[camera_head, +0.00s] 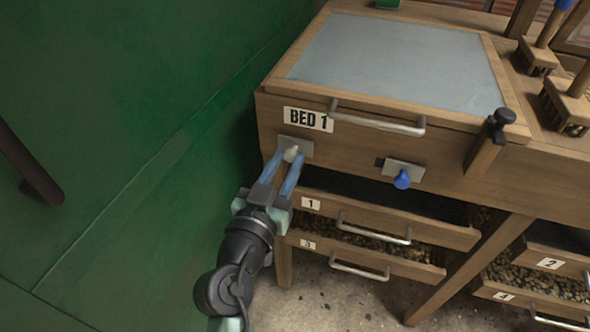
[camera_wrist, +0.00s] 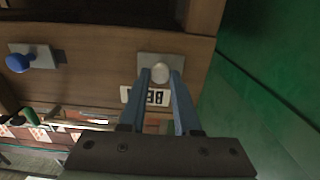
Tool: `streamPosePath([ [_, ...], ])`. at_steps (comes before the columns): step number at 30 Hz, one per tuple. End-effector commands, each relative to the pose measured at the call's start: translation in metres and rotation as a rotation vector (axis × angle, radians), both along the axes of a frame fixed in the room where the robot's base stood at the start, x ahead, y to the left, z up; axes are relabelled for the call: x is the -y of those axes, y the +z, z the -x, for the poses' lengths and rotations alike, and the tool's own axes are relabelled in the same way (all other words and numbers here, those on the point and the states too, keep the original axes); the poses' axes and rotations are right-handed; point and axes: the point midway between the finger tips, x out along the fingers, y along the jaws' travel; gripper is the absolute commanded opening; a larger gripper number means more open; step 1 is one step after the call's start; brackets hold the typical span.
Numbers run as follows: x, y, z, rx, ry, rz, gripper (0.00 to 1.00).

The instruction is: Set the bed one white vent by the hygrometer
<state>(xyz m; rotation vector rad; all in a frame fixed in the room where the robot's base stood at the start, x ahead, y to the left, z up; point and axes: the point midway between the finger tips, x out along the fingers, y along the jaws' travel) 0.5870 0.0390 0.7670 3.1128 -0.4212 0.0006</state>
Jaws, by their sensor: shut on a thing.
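The white vent knob (camera_head: 291,153) sits on a grey metal plate on the front of the wooden bed box, just under the "BED 1" label (camera_head: 308,119). My gripper (camera_head: 286,163) is shut on the white knob, one blue finger on each side. In the wrist view the round white knob (camera_wrist: 160,73) shows between the fingertips, on its grey plate (camera_wrist: 188,68). The blue vent knob (camera_head: 402,180) is on a second grey plate to the right, with a dark slot at its left. No hygrometer can be made out.
A green wall (camera_head: 130,130) stands close on the left. Below the vents, drawer 1 (camera_head: 400,222) is pulled partly open, and drawer 3 (camera_head: 360,262) holds pebbles. A metal handle (camera_head: 376,120) sticks out above the vents. Brushes (camera_head: 566,102) stand at the right.

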Motion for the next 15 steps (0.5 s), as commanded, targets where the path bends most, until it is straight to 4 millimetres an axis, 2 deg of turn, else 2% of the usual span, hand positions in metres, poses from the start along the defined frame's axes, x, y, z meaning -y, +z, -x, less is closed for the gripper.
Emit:
streamPosePath([
  [6, -0.0058, 0.0006, -0.0003, 0.001, 0.015, -0.002, 0.00],
  [7, -0.0060, 0.0007, -0.0003, 0.001, 0.015, -0.002, 0.36],
  [11, -0.0056, 0.0008, -0.0002, 0.001, 0.015, -0.002, 0.60],
  [15, -0.0044, 0.0008, -0.0002, 0.001, 0.011, -0.002, 0.60],
])
